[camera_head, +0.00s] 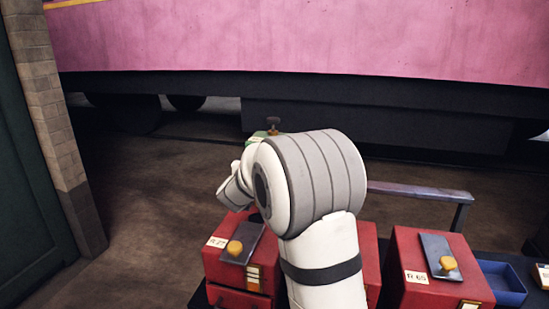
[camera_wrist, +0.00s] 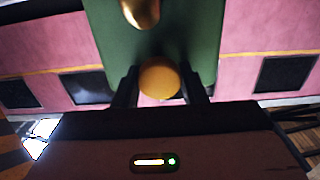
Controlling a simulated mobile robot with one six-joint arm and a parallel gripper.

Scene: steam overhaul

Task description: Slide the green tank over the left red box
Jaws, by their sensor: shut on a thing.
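The green tank (camera_wrist: 160,45) fills the upper middle of the wrist view, with a brass fitting (camera_wrist: 140,12) at the top. My gripper (camera_wrist: 161,82) is shut on the tank's round yellow knob (camera_wrist: 160,80), one dark finger on each side. In the head view only a small green part of the tank (camera_head: 258,135) shows behind my arm, with a dark fitting above it. The left red box (camera_head: 218,267) stands at the front, left of my arm, with a grey plate and yellow knob on top. The tank appears held beyond and above this box, apart from it.
Another red box (camera_head: 405,292), labelled R 65, stands on the right. Red surface between them is partly hidden by my arm. A blue tray (camera_head: 503,285) and a metal rail (camera_head: 420,190) are at the right. A brick pillar (camera_head: 48,120) stands left; a pink vehicle (camera_head: 300,35) spans the back.

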